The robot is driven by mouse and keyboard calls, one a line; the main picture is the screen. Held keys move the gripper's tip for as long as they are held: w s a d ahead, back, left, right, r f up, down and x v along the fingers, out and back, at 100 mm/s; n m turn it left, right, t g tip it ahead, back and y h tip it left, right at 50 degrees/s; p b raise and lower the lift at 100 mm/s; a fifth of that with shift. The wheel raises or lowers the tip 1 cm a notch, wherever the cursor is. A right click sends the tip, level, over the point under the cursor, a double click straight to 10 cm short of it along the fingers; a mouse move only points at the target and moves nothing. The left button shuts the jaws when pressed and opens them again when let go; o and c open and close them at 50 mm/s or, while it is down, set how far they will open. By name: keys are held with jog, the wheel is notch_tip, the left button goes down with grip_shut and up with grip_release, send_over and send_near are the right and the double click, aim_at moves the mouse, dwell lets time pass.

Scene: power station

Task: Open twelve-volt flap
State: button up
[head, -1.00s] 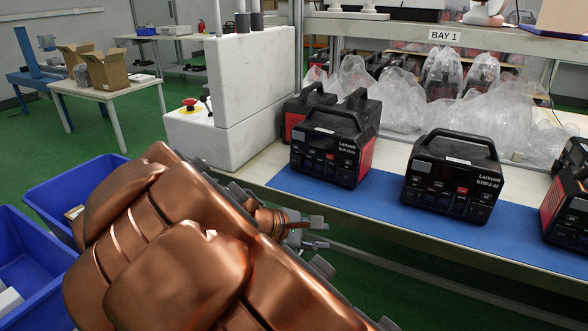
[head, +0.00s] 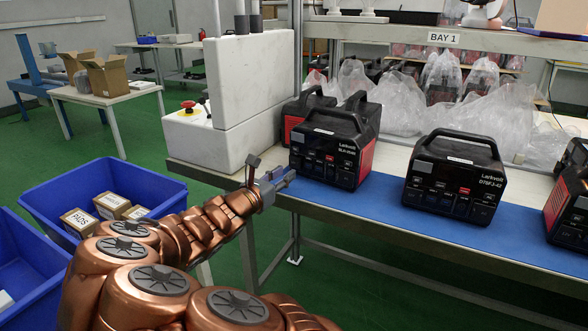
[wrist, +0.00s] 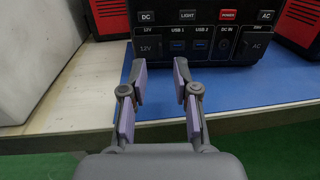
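A black power station (head: 322,160) with a top handle and red sides stands on the blue mat (head: 385,203), its front panel facing me. In the wrist view its panel (wrist: 205,16) shows a row of labelled buttons above the sockets. The left fingertip is just below the flap; contact cannot be told. My gripper (head: 284,178) also shows in the head view.
A second power station (head: 455,178) stands to the right, another (head: 570,205) at the right edge. A white machine block (head: 238,95) with a red button stands left of the mat. Bagged stations (head: 445,80) lie behind. Blue bins (head: 165,190) stand on the floor at left.

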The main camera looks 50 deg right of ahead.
aim_at(297, 164)
jog(key=shift+w+d+b, duration=0.25)
jog(key=shift+d, duration=1.1)
jog(key=shift+w+d+b, duration=0.2)
jog(key=shift+d, duration=1.15)
grip_shut()
